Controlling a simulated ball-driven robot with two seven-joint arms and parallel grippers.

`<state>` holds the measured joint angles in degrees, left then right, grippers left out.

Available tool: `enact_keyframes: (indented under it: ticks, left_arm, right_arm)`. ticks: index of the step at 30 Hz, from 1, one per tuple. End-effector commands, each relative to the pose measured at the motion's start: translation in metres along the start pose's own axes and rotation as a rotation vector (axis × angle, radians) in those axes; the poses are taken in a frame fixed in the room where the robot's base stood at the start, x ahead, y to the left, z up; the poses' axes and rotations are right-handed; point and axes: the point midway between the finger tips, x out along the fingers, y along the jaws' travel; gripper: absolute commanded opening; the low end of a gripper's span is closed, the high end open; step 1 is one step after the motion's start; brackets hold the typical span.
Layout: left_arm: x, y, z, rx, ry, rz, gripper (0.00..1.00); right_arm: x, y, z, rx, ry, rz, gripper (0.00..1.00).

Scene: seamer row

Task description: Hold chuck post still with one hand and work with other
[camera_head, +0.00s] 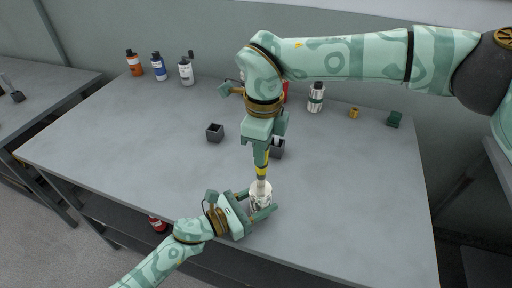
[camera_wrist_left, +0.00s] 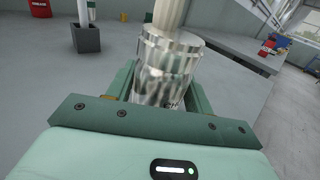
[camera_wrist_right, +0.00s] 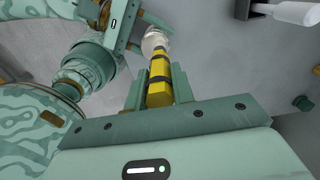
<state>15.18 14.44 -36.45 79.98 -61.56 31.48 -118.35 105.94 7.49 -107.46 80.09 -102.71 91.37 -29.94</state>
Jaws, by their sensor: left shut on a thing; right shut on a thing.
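The chuck post (camera_head: 260,202) is a shiny silver cylinder standing upright near the front edge of the grey table. My left gripper (camera_head: 262,209) is shut around it from the side; the left wrist view shows the post (camera_wrist_left: 165,70) between the fingers. My right gripper (camera_head: 262,153) is above, pointing down, shut on a yellow tool with black bands (camera_head: 262,168). The tool also shows in the right wrist view (camera_wrist_right: 160,88). A pale shaft (camera_wrist_left: 169,13) runs from the tool down to the post's top; whether it is seated inside I cannot tell.
Two dark square holders (camera_head: 215,133) (camera_head: 277,149) stand mid-table, the second partly behind my right gripper. The table's right side is clear.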

Motion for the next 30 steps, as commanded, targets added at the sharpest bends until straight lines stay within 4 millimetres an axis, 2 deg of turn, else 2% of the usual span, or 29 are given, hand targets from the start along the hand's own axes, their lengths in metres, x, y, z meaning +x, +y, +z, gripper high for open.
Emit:
enact_keyframes:
  ticks: [9,25,30]
  left_arm:
    - [0.000,0.000,0.000,-0.001,-0.001,0.000,0.26]
    - [0.000,0.000,0.000,0.000,-0.001,0.000,0.26]
    - [0.000,0.000,0.000,0.000,-0.001,0.000,0.26]
  right_arm:
    - [0.000,-0.001,-0.017,0.000,0.003,0.002,0.02]
    - [0.000,0.002,0.014,0.000,0.003,0.002,0.02]
    - [0.000,0.001,0.008,0.001,0.003,0.002,0.02]
